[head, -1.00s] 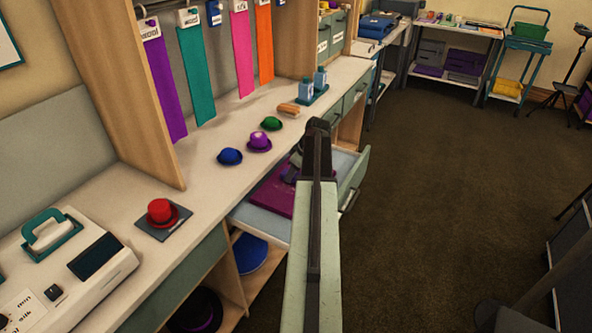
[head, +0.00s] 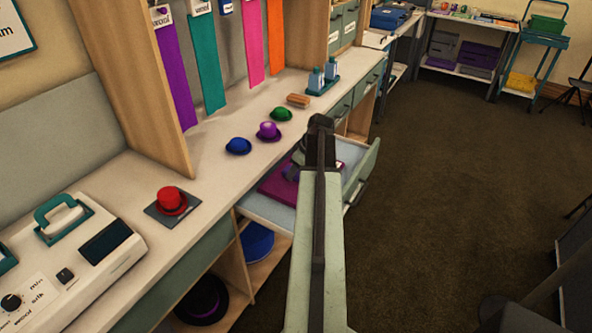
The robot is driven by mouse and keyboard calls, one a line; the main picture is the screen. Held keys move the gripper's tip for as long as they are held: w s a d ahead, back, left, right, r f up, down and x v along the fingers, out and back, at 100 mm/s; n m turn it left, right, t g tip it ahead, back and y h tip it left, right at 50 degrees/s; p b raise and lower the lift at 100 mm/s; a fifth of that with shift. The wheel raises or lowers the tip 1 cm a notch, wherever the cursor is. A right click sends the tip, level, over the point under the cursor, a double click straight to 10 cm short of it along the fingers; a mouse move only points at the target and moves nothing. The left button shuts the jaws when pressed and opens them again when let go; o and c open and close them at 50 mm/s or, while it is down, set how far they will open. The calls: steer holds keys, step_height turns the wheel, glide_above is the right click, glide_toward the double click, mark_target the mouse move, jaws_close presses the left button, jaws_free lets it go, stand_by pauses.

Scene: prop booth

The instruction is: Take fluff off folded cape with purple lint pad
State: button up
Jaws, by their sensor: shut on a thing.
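The folded cape (head: 276,187) is a flat purple cloth lying in an open drawer under the counter. My arm crosses in front of it and hides much of its right part. My gripper (head: 297,168) is low over the cape, mostly hidden behind my arm. It is shut on what seems to be the purple lint pad, of which only a dark purplish bit shows. I cannot tell whether the pad touches the cloth. A small pale patch shows just right of my arm; whether it is fluff is unclear.
The open drawer's front (head: 361,174) juts into the aisle.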

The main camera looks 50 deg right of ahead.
steer(key=shift+r+p, duration=2.85)
steer(key=shift+r, duration=0.15)
step_height(320, 180, up, 3)
steer(key=p, duration=0.3)
steer(key=shift+r, duration=0.1)
